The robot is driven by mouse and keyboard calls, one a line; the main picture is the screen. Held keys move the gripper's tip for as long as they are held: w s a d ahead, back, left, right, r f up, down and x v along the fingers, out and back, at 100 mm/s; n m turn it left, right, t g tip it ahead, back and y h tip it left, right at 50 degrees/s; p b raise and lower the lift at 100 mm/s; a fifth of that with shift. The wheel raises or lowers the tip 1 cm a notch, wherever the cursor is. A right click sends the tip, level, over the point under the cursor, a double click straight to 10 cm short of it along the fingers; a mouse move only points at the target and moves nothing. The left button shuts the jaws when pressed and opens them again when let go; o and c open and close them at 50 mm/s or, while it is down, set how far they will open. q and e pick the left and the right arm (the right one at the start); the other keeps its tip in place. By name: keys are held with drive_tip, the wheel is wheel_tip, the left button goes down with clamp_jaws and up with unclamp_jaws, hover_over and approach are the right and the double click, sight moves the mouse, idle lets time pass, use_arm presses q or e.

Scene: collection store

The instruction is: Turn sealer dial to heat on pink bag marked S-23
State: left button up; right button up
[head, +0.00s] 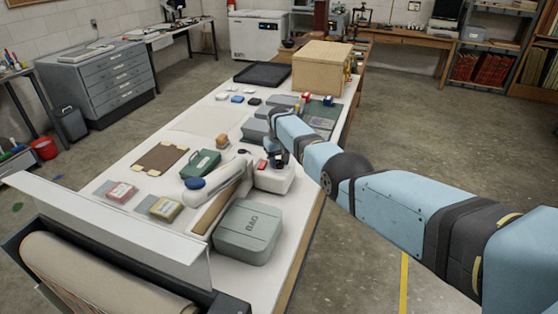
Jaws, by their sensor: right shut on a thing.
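The bag sealer (274,183) stands on the long white table, with a pale body and a long pale arm (229,188) that reaches toward the lower left. My left gripper is not in view.
A grey case marked BAG (248,232) is close to the sealer at the front. A green case (201,163) and a brown clipboard-like board (161,158) lie behind the bags. A cardboard box (321,67) stands at the far end. A large roll (95,275) is at the near left.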

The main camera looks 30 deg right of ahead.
drive_tip(key=shift+m, duration=1.1)
drive_tip(key=o, duration=0.9)
